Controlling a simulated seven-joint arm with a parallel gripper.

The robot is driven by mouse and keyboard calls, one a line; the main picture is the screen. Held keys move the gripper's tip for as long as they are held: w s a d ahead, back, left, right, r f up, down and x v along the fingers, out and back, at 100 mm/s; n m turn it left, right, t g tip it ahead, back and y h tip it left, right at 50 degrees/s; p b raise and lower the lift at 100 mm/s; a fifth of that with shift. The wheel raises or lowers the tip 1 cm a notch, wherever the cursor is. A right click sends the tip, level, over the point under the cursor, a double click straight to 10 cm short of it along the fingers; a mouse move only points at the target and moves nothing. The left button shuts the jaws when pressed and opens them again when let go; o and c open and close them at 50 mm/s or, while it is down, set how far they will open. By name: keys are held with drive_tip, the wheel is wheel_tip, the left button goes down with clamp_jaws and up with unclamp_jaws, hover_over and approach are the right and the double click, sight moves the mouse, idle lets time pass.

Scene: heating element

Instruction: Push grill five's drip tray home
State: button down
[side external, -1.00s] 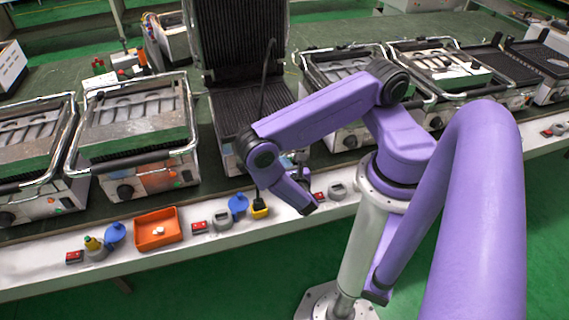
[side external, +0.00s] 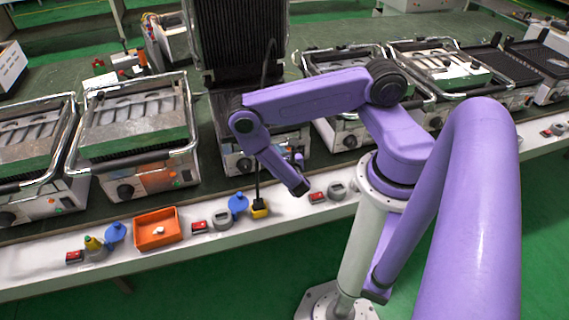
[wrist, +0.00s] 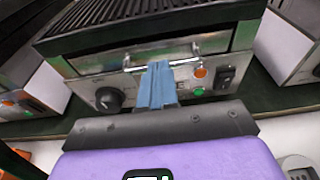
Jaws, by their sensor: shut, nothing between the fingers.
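The open-lidded grill (side external: 243,45) stands in the middle of the row in the side view. In the wrist view its ribbed lower plate (wrist: 130,12) sits above a metal front. The drip tray (wrist: 110,62) shows as a metal strip with a small bar handle (wrist: 190,49) under the plate. How far the tray sticks out is hard to tell. My gripper (wrist: 159,66) is shut and empty, its blue-grey fingertips in front of the middle of the tray handle. Contact cannot be told. In the side view my arm mostly hides the fingers and the tray.
The grill front bears a black knob (wrist: 108,99), an orange light (wrist: 201,73), a green light (wrist: 198,92) and a switch (wrist: 226,78). Other grills (side external: 135,120) stand on both sides. An orange bin (side external: 157,230) and a yellow plug (side external: 260,210) with a cord lie along the front ledge.

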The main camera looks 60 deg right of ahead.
drive_tip(key=shift+w+d+r, duration=0.1)
drive_tip(key=shift+w, duration=0.05)
drive_tip(key=v, duration=1.5)
drive_tip(key=s+a+r+m+g+y, duration=0.1)
drive_tip(key=s+a+r+m+g, duration=0.2)
drive_tip(key=a+r+m+g, duration=0.5)
drive_tip(key=s+a+r+m+g+y, duration=0.1)
drive_tip(key=s+r+m+y, duration=0.2)
drive_tip(key=r, duration=0.6)
drive_tip(key=s+a+r+m+g+y, duration=0.1)
drive_tip(key=s+r+m+y, duration=0.2)
drive_tip(key=r+y, duration=0.4)
wheel_tip(320, 180, up, 2)
drive_tip(key=shift+r+g, duration=0.15)
drive_tip(key=shift+g, duration=0.25)
drive_tip(key=shift+s, duration=0.1)
